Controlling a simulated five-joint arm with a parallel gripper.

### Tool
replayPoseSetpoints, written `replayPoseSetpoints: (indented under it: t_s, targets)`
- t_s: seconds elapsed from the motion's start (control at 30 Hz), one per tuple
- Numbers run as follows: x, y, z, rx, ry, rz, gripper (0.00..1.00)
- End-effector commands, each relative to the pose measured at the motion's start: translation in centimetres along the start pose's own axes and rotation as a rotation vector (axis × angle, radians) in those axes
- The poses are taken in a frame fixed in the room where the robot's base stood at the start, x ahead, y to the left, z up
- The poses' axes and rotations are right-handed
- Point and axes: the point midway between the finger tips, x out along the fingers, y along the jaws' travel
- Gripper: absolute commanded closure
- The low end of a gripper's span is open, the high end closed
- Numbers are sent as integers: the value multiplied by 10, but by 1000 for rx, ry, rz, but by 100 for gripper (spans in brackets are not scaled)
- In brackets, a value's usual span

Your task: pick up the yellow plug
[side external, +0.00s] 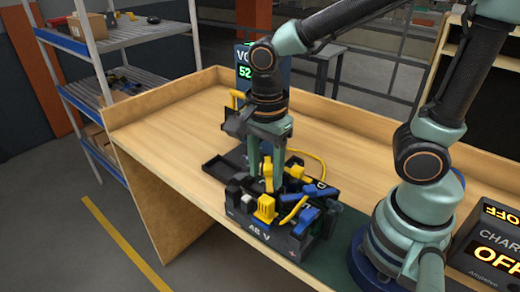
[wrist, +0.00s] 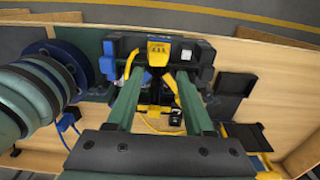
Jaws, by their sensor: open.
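A blocky yellow plug (side external: 265,209) sits at the front top edge of the dark battery case (side external: 232,206) marked 48 V. In the wrist view the yellow plug (wrist: 159,49) lies just beyond my fingertips, in the middle of the battery's far edge. My gripper (side external: 265,184) points down over the battery, its fingers apart. In the wrist view my gripper (wrist: 162,77) has a clear gap between its two green fingers. Another yellow piece (side external: 267,166) shows between the fingers in the side view; whether it touches them I cannot tell.
Yellow cable (side external: 319,160) loops behind the battery. Blue parts (side external: 308,215) crowd its right side. A dark tray (side external: 222,168) lies to the left, and a lit display (side external: 244,72) stands behind. The wooden bench (side external: 170,113) is clear at the far left.

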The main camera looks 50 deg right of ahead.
Motion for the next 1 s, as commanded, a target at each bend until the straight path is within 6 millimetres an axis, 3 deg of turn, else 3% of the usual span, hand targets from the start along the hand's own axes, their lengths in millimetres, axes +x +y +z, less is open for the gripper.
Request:
replayPoseSetpoints:
  t_s: [0.1, 0.37, 0.7, 1.0]
  targets:
    - [19, 1, 0, -1, 1, 4, 48]
    - [37, 1, 1, -2, 1, 2, 48]
    - [79, 4, 6, -2, 1, 2, 48]
    - [84, 3, 6, -2, -1, -2, 48]
